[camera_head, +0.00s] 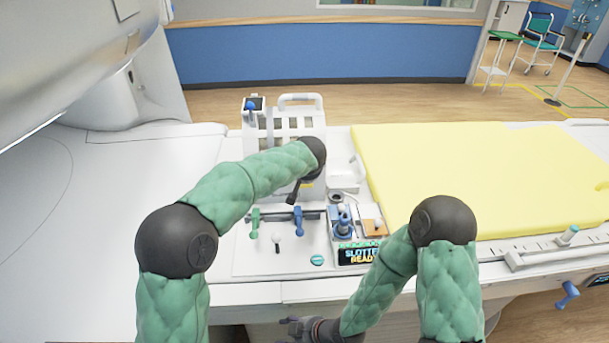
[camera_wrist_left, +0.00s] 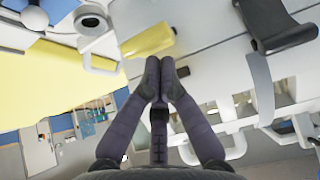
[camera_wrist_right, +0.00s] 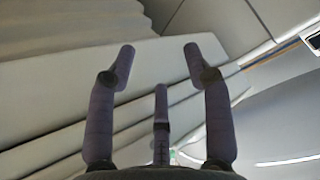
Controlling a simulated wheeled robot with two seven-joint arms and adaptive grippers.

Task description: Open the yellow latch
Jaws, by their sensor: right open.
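The yellow latch (camera_wrist_left: 148,40) is a short yellow bar on the white panel. It lies just beyond my left fingertips in the left wrist view. In the head view only a small yellow bit (camera_head: 307,184) shows beneath my left wrist. My left gripper (camera_wrist_left: 160,70) has its fingertips together with nothing visible between them. They are close to the latch's lower edge; I cannot tell whether they touch it. My right gripper (camera_wrist_right: 158,60) is open and empty. In the head view it (camera_head: 300,326) is low at the bottom edge, in front of the white bench.
A black lever (camera_wrist_left: 270,25) stands beside the latch. Green (camera_head: 255,221) and blue (camera_head: 298,221) levers are nearer me. A blue knob device (camera_head: 343,222) and lit display (camera_head: 358,256) are to the right. A yellow mat (camera_head: 460,175) covers the bench's right side.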

